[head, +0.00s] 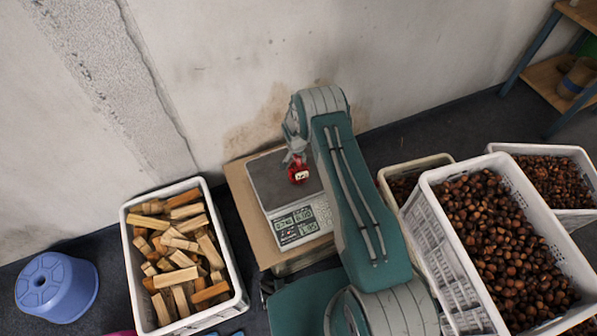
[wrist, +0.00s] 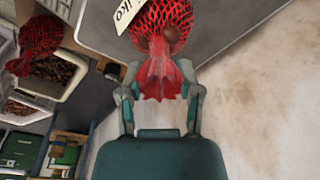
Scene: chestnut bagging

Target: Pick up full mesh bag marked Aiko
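A red mesh bag (head: 299,175) with a white label sits on the scale's plate, below my gripper (head: 293,157). In the wrist view, the bag (wrist: 160,20) holds dark chestnuts, and its label (wrist: 127,12) shows the letters "iko"; the rest is cut off. The bag's gathered red top (wrist: 163,80) flares between the two fingers of my gripper (wrist: 159,68). The fingers stand apart on either side of it and look open, with no clear grip on the neck. The scale (head: 266,182) stands on a cardboard-coloured surface.
A crate of wood pieces (head: 237,270) and a blue stool (head: 57,287) stand left. Chestnut crates (head: 427,212) stand right, with a shelf (head: 545,75) behind. The wall is close behind the scale. Another red mesh bag (wrist: 36,42) shows at left in the wrist view.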

